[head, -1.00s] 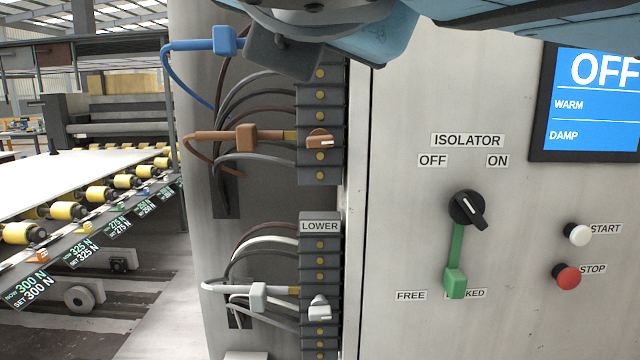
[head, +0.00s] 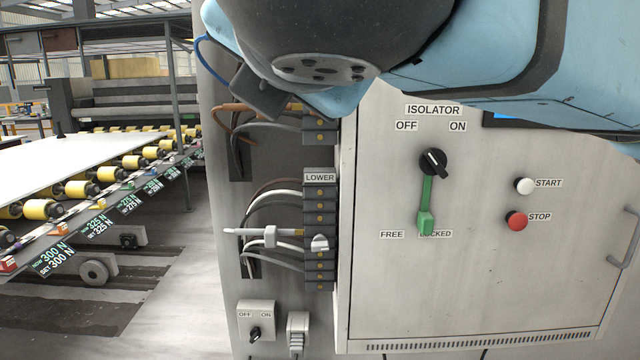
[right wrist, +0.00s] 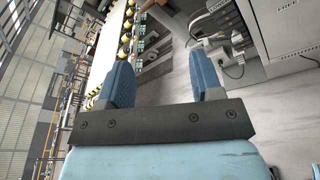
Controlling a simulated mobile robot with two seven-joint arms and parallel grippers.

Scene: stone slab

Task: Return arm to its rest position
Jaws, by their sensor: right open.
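My right gripper (right wrist: 163,80) is open in the right wrist view, its two blue fingers spread with nothing between them. Beyond the fingers are the floor and the roller line. In the head view my arm (head: 330,45) crosses the top of the picture in front of the cabinet. It hides the upper terminals and nearly all of the blue screen. My left gripper is in neither view.
The grey cabinet (head: 480,285) carries a black isolator knob (head: 433,162), a green lever (head: 426,210), a white START button (head: 523,186) and a red STOP button (head: 516,221). A white-handled lead (head: 270,236) sits at the lower terminals. Rollers (head: 82,188) stand left; floor between is clear.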

